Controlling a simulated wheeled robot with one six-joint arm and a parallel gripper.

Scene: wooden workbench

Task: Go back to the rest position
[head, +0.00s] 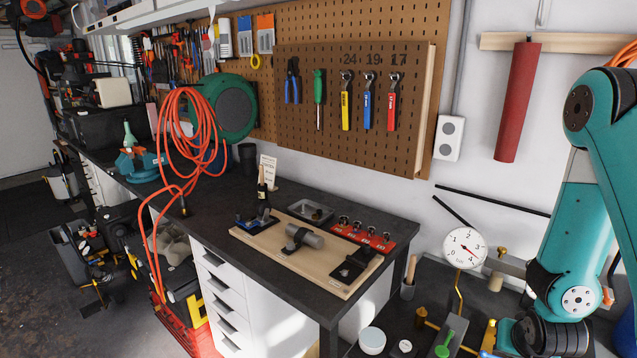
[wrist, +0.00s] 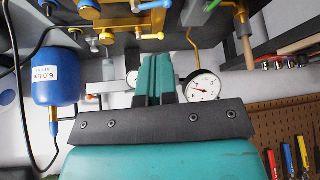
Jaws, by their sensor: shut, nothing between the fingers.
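My arm (head: 575,215) stands at the right edge of the head view, beside the workbench. My gripper (wrist: 155,75) shows in the middle of the wrist view, its two teal fingers together with nothing between them. In the head view I cannot make out the fingertips. A round pressure gauge (wrist: 203,87) appears just right of the fingers in the wrist view; it also shows in the head view (head: 464,248), left of my arm. I cannot tell how far the fingers are from it.
The dark workbench (head: 385,205) bears a wooden board (head: 270,238) with fixtures and a red socket holder (head: 350,237). A pegboard (head: 335,150) with wrenches hangs behind. A blue tank (wrist: 57,77) is left in the wrist view. Bottles and fittings crowd the lower right.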

